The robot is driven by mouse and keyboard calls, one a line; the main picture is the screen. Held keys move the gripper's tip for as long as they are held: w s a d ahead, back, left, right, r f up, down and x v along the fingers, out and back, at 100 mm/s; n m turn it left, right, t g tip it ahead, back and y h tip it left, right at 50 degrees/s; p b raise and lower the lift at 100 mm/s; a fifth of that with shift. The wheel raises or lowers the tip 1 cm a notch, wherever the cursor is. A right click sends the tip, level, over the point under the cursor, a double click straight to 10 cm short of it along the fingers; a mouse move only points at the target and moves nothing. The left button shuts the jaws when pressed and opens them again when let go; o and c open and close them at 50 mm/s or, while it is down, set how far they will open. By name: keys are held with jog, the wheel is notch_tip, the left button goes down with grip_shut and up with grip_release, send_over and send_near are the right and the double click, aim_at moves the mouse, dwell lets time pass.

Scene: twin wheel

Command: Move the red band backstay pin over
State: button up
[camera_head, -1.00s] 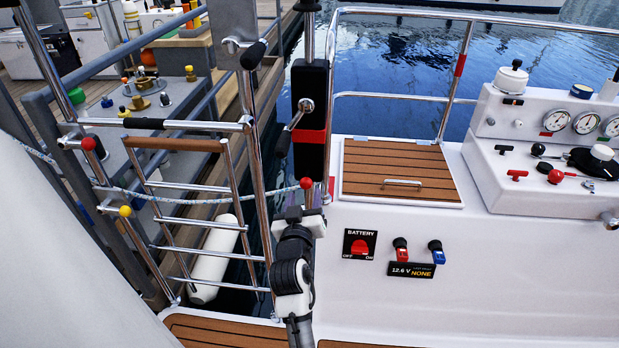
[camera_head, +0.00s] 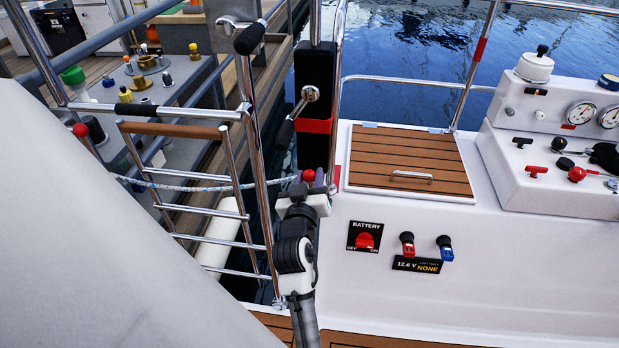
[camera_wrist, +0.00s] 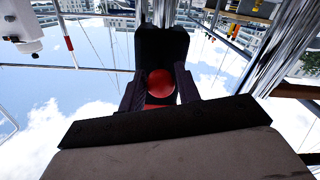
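A black upright block (camera_head: 314,80) with a red band (camera_head: 313,126) and a chrome crank handle (camera_head: 310,94) stands at the stern rail. Below the band, a red ball knob (camera_head: 308,175) sits at the right end of a pale rope. My gripper (camera_head: 305,183) is at this knob, reaching up from below. In the wrist view the red ball (camera_wrist: 161,83) lies between my two dark fingers, with the block (camera_wrist: 160,45) behind it. I cannot tell whether the fingers press on the ball. Any pin shaft behind the knob is hidden.
A chrome ladder (camera_head: 190,187) and posts stand close on the left, with a second red ball (camera_head: 80,130) at the rope's left side. A teak hatch (camera_head: 411,163), a battery switch panel (camera_head: 365,236) and an instrument console (camera_head: 555,140) are on the right.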

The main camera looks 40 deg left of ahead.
grip_shut()
jog(key=shift+x, duration=1.1)
jog(key=shift+o, duration=2.1)
grip_release()
jog(key=shift+a, duration=0.1)
jog(key=b+v, duration=0.2)
jog(key=v, duration=1.2)
jog(key=shift+b, duration=0.35)
